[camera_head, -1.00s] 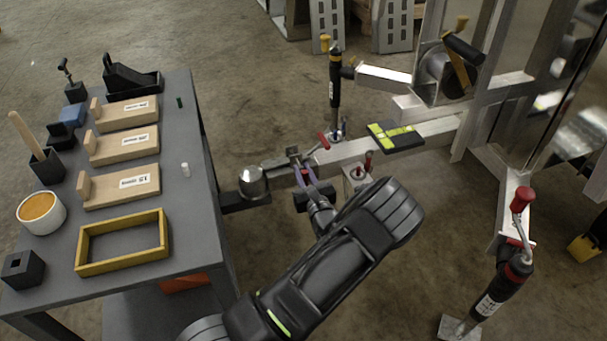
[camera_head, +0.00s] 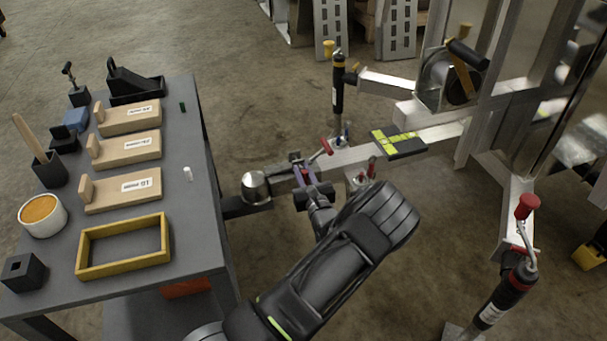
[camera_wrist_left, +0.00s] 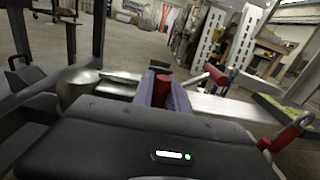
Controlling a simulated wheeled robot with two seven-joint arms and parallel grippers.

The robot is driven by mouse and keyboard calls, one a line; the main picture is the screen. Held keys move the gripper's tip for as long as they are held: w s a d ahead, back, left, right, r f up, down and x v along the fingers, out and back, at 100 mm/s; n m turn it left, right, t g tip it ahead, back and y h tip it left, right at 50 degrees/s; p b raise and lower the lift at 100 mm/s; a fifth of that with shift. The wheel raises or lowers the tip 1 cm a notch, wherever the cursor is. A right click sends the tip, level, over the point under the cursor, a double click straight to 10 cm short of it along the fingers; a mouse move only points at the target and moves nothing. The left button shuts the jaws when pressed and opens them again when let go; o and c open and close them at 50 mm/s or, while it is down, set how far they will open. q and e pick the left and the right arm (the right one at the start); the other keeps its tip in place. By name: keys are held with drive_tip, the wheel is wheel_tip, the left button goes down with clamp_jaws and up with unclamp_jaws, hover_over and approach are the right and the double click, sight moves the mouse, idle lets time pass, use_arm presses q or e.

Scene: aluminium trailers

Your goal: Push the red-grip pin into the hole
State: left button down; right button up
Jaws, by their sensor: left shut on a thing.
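My left gripper (camera_head: 306,174) is over the trailer's drawbar, just right of the silver ball-shaped coupling head (camera_head: 254,187). Its two purple-grey fingers are shut on the red-grip pin (camera_wrist_left: 161,90), whose red top shows between them in the left wrist view. The pin's lower end and the hole are hidden by the fingers and the coupling, so I cannot tell how deep the pin sits. The coupling head also shows in the left wrist view (camera_wrist_left: 76,88). My right gripper is in neither view.
A red-handled lever (camera_head: 321,149) rises just behind the gripper, and another red handle (camera_head: 371,166) stands to its right. A black-and-yellow pad (camera_head: 398,143) lies on the drawbar. A grey table (camera_head: 190,215) with wooden blocks and a yellow frame (camera_head: 123,246) stands left.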

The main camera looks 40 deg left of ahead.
use_arm(q)
drive_tip(key=shift+w+a, duration=0.25)
drive_tip(key=shift+a, duration=0.15)
drive_tip(key=c, duration=1.2)
unclamp_jaws()
drive_tip(key=shift+c, duration=0.2)
drive_tip(key=shift+d, duration=0.1)
drive_tip(key=p+v, duration=0.2)
drive_tip(key=v, duration=0.5)
drive_tip(key=shift+s+d+r, duration=0.1)
drive_tip(key=shift+s+d, duration=0.2)
